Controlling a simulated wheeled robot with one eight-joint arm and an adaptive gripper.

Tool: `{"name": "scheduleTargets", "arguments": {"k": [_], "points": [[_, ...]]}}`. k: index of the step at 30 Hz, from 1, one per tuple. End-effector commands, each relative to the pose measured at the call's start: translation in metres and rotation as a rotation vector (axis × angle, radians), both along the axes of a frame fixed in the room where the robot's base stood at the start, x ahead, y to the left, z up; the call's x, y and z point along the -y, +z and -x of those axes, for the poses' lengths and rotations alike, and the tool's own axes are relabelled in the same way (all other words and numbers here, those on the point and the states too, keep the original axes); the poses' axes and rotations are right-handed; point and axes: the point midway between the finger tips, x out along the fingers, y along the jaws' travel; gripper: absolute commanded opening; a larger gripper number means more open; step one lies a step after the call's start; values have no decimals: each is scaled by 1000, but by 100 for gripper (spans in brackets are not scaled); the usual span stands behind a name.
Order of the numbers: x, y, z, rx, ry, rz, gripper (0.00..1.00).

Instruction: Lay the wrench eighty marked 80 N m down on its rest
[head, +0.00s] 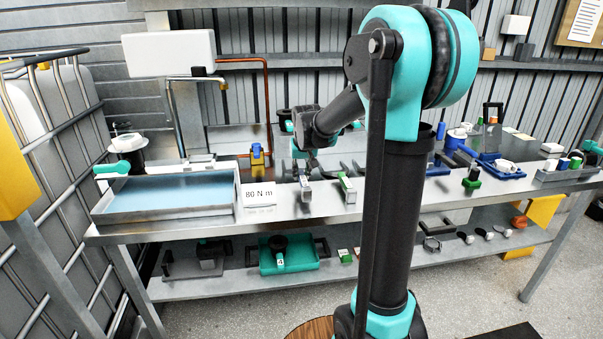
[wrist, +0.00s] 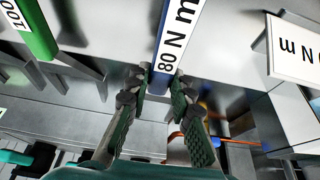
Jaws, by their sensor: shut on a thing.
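The wrench eighty is a blue bar with a white label reading "80 N m" (wrist: 181,35) in the wrist view. My gripper (wrist: 159,86) is shut on it near the end of the label. In the head view my gripper (head: 310,165) points down over the steel bench, and the wrench's pale end (head: 305,190) shows below it, near the front edge. A white "80 N m" placard (head: 258,194) stands to its left. No rest shows clearly under the wrench, and I cannot tell whether it touches anything below.
A green wrench marked 100 (wrist: 36,28) lies beside grey brackets (wrist: 88,70) left of the blue one in the wrist view; it is right of it in the head view (head: 347,187). A water-filled tray (head: 118,214) stands left.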

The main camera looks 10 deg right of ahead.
Motion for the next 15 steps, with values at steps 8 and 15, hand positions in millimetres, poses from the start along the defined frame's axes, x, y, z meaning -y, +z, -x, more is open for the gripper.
{"name": "scheduleTargets", "arguments": {"k": [8,15], "points": [[0,-11,0,0,0,0,0],[0,-16,0,0,0,0,0]]}}
